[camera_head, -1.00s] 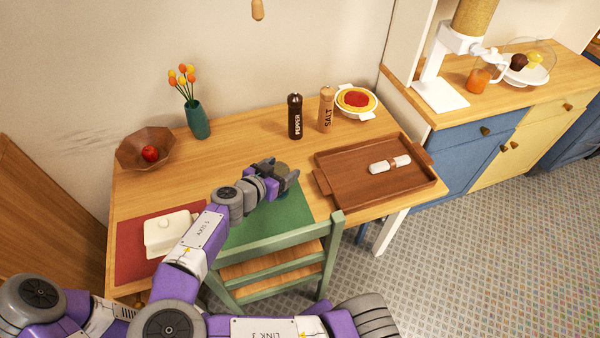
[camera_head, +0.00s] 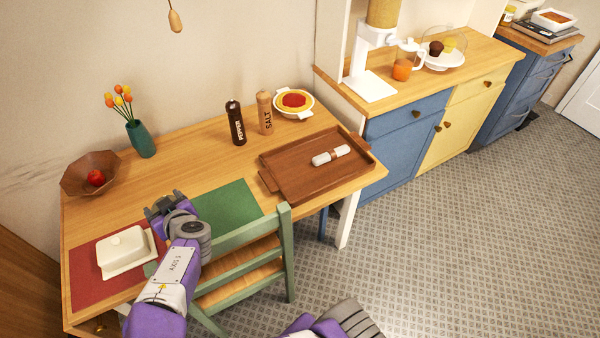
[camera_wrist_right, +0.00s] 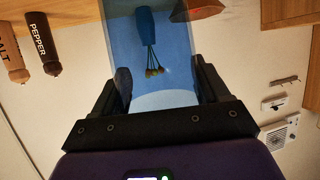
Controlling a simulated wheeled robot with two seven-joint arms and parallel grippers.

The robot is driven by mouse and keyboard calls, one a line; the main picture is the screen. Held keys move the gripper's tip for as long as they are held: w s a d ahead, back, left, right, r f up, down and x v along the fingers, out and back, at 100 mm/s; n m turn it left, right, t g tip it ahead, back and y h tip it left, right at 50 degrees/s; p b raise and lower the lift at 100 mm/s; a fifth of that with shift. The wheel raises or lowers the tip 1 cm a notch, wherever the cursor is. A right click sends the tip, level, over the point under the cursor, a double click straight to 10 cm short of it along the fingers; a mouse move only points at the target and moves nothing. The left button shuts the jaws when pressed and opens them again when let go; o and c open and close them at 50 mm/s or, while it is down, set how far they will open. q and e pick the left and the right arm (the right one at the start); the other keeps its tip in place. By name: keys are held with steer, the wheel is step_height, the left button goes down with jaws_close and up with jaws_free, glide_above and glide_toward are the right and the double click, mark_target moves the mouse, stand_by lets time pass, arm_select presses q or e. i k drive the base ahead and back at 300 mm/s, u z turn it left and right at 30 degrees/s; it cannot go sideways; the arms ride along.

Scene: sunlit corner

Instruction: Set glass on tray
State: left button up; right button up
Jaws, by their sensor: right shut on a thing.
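The glass (camera_wrist_right: 160,90) is translucent blue and fills the space between the fingers of my right gripper (camera_wrist_right: 160,86), which is shut on it. The flowers show through it. In the head view my right gripper (camera_head: 163,204) is just left of the green mat, pointing towards the vase, and the glass can hardly be made out there. The brown wooden tray (camera_head: 290,177) lies at the right end of the table, well to the right of the gripper. A white and brown cylindrical thing (camera_head: 331,155) lies on it. My left gripper is not in view.
A green chair (camera_head: 286,255) stands in front.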

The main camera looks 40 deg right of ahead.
mark_target(290, 175)
steer(key=k, duration=1)
steer(key=z, duration=0.9)
steer(key=i, duration=1.3)
steer(key=u, duration=0.4)
